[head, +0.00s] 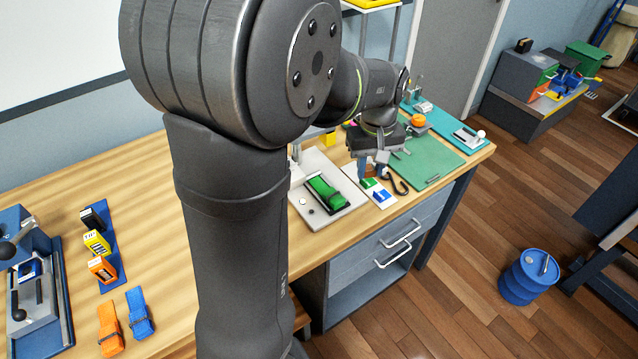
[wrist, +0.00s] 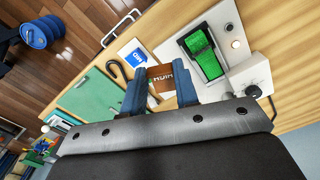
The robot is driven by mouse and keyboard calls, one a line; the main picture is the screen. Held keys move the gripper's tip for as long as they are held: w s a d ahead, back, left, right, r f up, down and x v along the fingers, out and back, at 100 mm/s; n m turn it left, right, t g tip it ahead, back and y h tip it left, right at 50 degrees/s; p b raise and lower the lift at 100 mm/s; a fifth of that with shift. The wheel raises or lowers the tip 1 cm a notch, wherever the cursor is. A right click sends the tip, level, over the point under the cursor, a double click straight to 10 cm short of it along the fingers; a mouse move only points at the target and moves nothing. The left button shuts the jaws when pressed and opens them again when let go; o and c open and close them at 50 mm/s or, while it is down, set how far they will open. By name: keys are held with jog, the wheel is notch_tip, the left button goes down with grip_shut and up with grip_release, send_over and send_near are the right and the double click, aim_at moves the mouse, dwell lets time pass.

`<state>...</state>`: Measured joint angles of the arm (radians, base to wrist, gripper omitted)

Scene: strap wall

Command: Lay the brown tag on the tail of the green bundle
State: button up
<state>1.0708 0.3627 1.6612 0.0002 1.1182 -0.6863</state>
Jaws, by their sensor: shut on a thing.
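The brown tag (wrist: 160,82) with pale lettering shows in the wrist view between the two blue fingers of my gripper (wrist: 160,70). My gripper is shut on it. In the head view my gripper (head: 372,167) is over the bench, to the right of the green bundle (head: 326,191); the brown tag cannot be made out clearly there. The green bundle also shows in the wrist view (wrist: 204,58), to the right of the fingers. It lies strapped in a black frame on a pale board. The tag is apart from the bundle. I cannot tell which end is the tail.
Blue and green marked cards (head: 376,192) lie beside the board (head: 340,221). A black hook (head: 398,182) and a green mat (head: 428,160) are to the right. Orange (head: 110,328) and blue (head: 140,312) bundles lie far left. Bare bench lies between them and the board.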

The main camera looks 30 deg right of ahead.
jog(key=a+n, duration=0.2)
jog(key=n, duration=0.2)
send_over(323, 188)
notch_tip(323, 188, down, 7)
jog(key=shift+s+r, duration=0.1)
jog(key=shift+r, duration=0.1)
jog(key=shift+f, duration=2)
jog(key=shift+f, duration=0.2)
jog(key=o, duration=0.9)
jog(key=shift+r, duration=0.1)
